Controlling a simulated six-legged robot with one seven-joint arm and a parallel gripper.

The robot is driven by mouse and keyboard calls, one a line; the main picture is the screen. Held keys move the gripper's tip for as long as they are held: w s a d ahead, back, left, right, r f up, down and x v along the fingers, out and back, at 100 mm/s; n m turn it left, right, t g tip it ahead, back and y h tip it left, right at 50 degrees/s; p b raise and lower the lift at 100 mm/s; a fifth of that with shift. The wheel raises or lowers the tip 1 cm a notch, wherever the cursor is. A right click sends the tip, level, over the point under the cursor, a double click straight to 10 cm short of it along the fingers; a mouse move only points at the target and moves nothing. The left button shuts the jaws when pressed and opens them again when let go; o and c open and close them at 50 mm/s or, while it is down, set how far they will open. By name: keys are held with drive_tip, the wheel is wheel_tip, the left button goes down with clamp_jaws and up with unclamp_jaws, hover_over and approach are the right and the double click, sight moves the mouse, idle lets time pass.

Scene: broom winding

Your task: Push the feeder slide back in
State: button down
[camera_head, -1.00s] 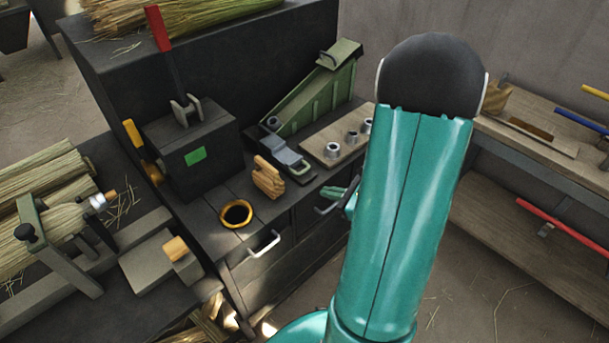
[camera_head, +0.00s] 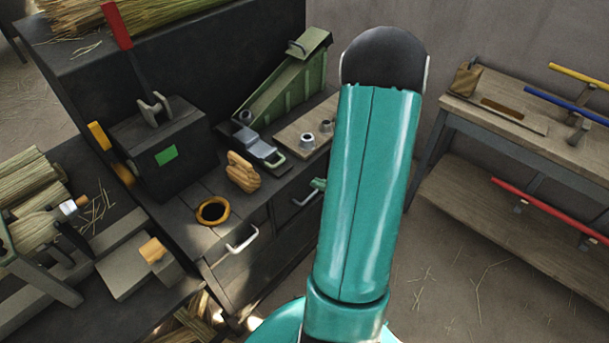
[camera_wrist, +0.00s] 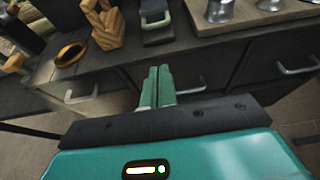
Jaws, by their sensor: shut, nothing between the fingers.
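The feeder is a green sloped trough (camera_head: 288,92) on the dark bench. Its slide (camera_head: 257,148), a grey metal piece with a light handle, sticks out from the trough's low end toward the bench's front edge. In the wrist view the slide (camera_wrist: 155,22) shows at the top middle, straight beyond my fingers. My gripper (camera_wrist: 157,84) is shut and empty, its green fingers side by side. They are apart from the slide, on the near side of the bench edge. In the head view only a bit of my gripper (camera_head: 318,184) shows left of my arm.
A wooden hand-shaped block (camera_head: 242,172) and an orange ring (camera_head: 212,211) sit left of the slide. A board with metal cups (camera_head: 307,138) lies to its right. Drawer handles (camera_head: 243,239) jut from the bench front. A shelf (camera_head: 500,105) stands at right.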

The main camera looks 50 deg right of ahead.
sight(257, 147)
drive_tip(key=x, duration=0.9)
drive_tip(key=shift+w+a+f, duration=0.1)
drive_tip(key=shift+w+a, duration=0.05)
drive_tip(key=shift+w, duration=0.2)
drive_tip(key=shift+w+r, duration=0.2)
drive_tip(key=shift+w, duration=0.35)
drive_tip(key=shift+w+r, duration=0.15)
drive_tip(key=shift+w, duration=0.4)
drive_tip(key=shift+w+r, duration=0.1)
drive_tip(key=shift+w, duration=0.5)
drive_tip(key=w, duration=1.3)
drive_tip(key=shift+w+a, duration=0.15)
drive_tip(key=shift+a, duration=0.05)
drive_tip(key=shift+w, duration=0.1)
